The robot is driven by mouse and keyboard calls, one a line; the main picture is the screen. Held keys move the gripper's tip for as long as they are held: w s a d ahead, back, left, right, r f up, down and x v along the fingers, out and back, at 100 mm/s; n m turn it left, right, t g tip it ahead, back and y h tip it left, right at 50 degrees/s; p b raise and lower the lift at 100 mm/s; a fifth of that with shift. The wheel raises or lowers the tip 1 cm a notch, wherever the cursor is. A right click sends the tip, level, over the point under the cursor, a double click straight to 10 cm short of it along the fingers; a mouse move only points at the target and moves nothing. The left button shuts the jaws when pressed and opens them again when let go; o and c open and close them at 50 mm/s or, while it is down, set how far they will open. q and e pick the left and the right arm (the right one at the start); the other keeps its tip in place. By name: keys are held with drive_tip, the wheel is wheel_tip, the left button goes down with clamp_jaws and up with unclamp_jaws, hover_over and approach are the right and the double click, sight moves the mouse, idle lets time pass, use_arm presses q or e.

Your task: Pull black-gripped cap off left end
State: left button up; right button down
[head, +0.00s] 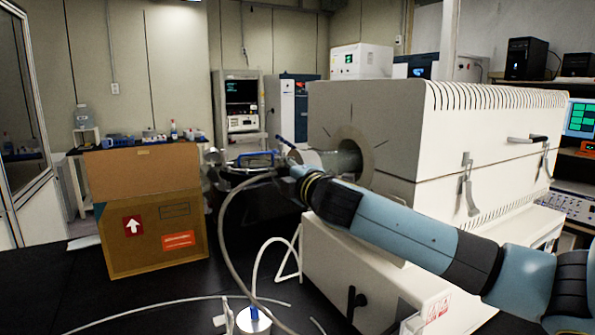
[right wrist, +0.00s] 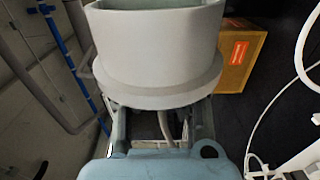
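The cap is a pale grey cylinder (head: 312,162) at the left end of the glass tube (head: 347,160) coming out of the white furnace-like unit. In the right wrist view the cap (right wrist: 155,45) fills the top middle, with a wider flange at its lower edge. Its black grip is not clearly visible. My right gripper (head: 268,163) is at the cap's outer end in the head view. In the right wrist view my right gripper's fingers (right wrist: 160,122) stand apart below the flange. The flange hides their tips, so I cannot tell whether they grasp anything. My left gripper is out of view.
The white unit (head: 400,130) stands on the dark bench. An open cardboard box (head: 150,220) stands at left. Blue-handled fittings (head: 252,158) and a looping grey hose (head: 226,230) lie close by my right gripper. A small metal cylinder (head: 253,320) stands in front.

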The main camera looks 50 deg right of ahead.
drive_tip(key=shift+f, duration=0.25)
drive_tip(key=shift+a, duration=0.15)
drive_tip(key=shift+w+a+p, duration=0.1)
drive_tip(key=shift+a+p, duration=0.25)
drive_tip(key=shift+a, duration=0.15)
drive_tip(key=s+a+p, duration=0.2)
drive_tip(key=s+a, duration=0.1)
drive_tip(key=a, duration=0.7)
drive_tip(key=shift+r, duration=0.3)
drive_tip(key=shift+s, duration=0.1)
